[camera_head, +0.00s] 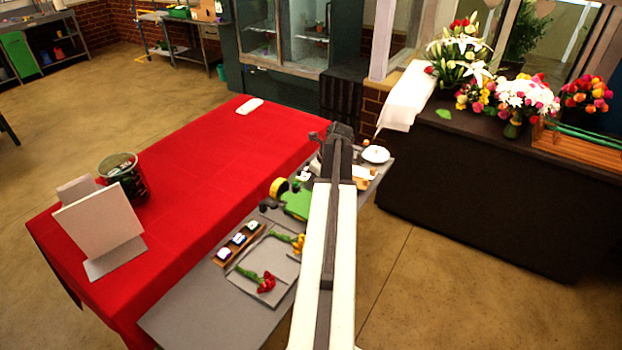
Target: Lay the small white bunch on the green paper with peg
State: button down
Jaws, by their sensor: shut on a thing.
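The green paper (296,204) lies on the grey worktop left of my arm, partly hidden by it. A small dark green piece on its upper edge may be the peg (296,185); it is too small to be sure. My gripper (341,131) is at the far end of my raised arm, beyond the green paper in the picture. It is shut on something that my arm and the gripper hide. I cannot make out the small white bunch. Small white bits show left of my arm, but I cannot tell what they are.
A grey tray (240,277) holds a red flower (266,283) and a yellow flower (299,243). A yellow roll (278,188), small labelled boxes (238,239) and a white dish (375,155) are nearby. The red table (200,185) is mostly clear. Bouquets stand on the dark counter (470,180).

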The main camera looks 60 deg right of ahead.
jog(key=shift+f+b, duration=4.05)
jog(key=shift+f, duration=0.1)
jog(key=shift+f+b, duration=0.3)
jog(key=c, duration=0.8)
grip_release()
notch_tip(320, 180, up, 7)
jog(key=p, duration=0.7)
jog(key=shift+r, duration=0.1)
